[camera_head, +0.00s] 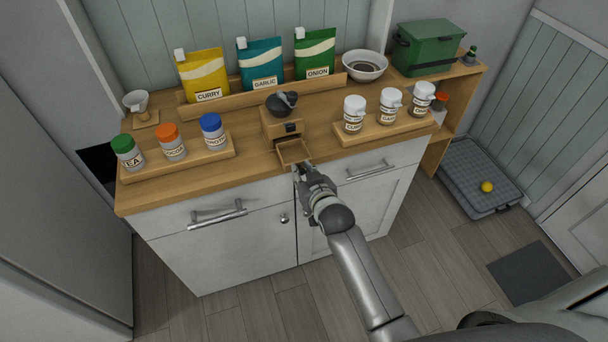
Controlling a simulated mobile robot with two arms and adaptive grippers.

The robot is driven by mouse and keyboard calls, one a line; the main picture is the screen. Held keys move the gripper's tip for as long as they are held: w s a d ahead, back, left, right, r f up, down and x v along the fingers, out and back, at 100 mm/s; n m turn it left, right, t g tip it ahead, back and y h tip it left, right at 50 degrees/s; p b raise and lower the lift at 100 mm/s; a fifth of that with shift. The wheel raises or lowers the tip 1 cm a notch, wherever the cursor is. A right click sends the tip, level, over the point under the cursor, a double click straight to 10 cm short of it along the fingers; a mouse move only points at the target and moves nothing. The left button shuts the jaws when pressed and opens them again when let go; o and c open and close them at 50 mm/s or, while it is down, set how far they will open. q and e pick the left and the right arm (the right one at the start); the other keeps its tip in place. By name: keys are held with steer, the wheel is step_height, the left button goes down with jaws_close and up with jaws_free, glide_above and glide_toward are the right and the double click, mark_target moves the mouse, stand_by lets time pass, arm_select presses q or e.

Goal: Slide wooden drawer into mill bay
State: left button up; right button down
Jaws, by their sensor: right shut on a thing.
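The mill (283,118) stands on the wooden counter near its middle, with a dark top and crank and a wooden body. The small wooden drawer (293,151) lies in front of the mill body, at the counter's front edge. Its open tray faces up, and its far end is close to the mill; I cannot tell whether it is inside the bay. My right gripper (302,172) is shut on the drawer's near side, with the arm coming up from below. The fingertips are small and partly hidden. My left gripper is not in view.
Jars with coloured lids (173,143) stand on a left tray, and white-lidded jars (389,107) on a right tray. Curry, garlic and onion pouches (262,68), a bowl (364,65) and a green box (427,48) line the back. Bare counter flanks the mill.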

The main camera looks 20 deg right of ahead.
mark_target(298, 162)
steer(key=shift+w+a+b, duration=0.1)
steer(key=shift+w+b, duration=0.6)
steer(key=shift+w, duration=1.75)
steer(key=shift+w+b, duration=1.25)
steer(key=shift+w, duration=1.35)
steer(key=c, duration=1.2)
jaws_free()
steer(key=v, duration=1.2)
